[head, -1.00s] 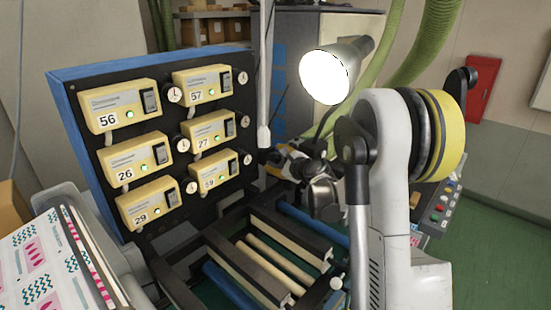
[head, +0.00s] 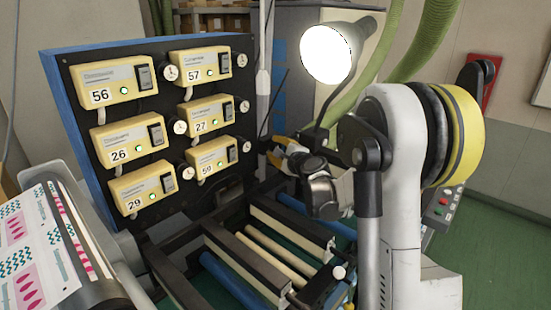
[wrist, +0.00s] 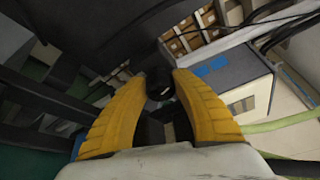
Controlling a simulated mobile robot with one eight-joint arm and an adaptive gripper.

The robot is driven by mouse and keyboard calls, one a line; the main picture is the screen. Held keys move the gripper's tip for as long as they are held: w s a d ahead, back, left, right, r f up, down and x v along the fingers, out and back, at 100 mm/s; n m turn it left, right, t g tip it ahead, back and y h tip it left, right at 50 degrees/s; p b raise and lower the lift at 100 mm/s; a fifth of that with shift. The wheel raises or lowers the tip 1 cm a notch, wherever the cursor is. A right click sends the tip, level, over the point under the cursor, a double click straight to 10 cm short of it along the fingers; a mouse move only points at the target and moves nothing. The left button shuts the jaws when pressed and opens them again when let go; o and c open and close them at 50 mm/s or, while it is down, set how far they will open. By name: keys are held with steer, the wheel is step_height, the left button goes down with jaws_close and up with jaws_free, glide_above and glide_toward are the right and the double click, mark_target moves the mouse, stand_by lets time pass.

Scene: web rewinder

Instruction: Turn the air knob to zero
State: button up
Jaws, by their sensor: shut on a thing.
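My gripper (wrist: 161,85) shows in the wrist view with its two yellow fingers closed on a dark round knob (wrist: 160,92) with a small white mark. I take this as the air knob; its full face and any scale are not readable. In the head view my gripper (head: 275,150) is at the right of the black panel, near its lower right edge. The knob itself cannot be made out there against the dark background.
The blue-edged black panel (head: 80,110) carries several yellow numbered boxes with small white dials (head: 171,73) beside them. Rollers and a frame (head: 265,248) lie below my gripper. A bright lamp (head: 328,53) and green hoses (head: 397,60) stand behind.

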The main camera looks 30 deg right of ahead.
steer(key=shift+n, duration=0.4)
steer(key=o, duration=1.2)
steer(key=shift+w, duration=0.1)
steer(key=s, duration=0.4)
steer(key=s+r, duration=0.1)
steer(key=s, duration=0.7)
steer(key=shift+a+r, duration=0.2)
steer(key=shift+a, duration=0.05)
